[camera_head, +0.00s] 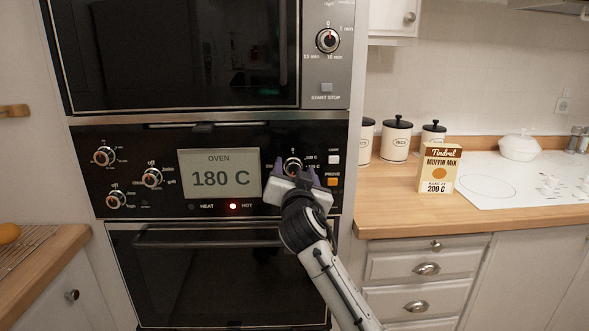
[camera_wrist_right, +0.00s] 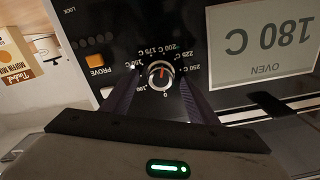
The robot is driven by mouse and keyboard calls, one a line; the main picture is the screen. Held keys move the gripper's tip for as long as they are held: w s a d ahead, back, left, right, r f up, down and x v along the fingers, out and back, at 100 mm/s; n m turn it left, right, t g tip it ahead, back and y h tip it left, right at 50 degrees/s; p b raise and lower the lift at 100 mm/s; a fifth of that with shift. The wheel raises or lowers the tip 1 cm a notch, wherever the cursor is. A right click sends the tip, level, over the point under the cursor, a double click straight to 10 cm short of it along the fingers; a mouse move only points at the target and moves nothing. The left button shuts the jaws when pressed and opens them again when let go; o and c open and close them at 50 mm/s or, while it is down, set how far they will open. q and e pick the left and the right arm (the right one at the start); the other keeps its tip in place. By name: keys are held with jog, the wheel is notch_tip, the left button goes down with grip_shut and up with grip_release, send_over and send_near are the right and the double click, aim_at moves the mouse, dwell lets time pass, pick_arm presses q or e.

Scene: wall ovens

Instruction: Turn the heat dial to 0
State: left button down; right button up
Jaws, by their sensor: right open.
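The heat dial (camera_head: 292,164) is a small round knob right of the oven display (camera_head: 220,175), which reads 180 C. In the right wrist view the dial (camera_wrist_right: 160,75) shows upside down, with a red pointer mark turned away from the 0 at its scale's lower edge. My right gripper (camera_head: 294,173) is open. Its two dark purple fingers (camera_wrist_right: 160,84) stand on either side of the dial, with a visible gap; I cannot tell if either touches. My left gripper is not in view.
The PROVE button (camera_head: 333,182) is close right of the gripper. Other knobs (camera_head: 152,177) sit left of the display. An oven handle (camera_head: 205,238) runs below. A muffin mix box (camera_head: 439,168) stands on the right counter.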

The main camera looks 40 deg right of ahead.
jog(key=shift+w, duration=0.15)
jog(key=shift+c, duration=0.2)
jog(key=c, duration=1)
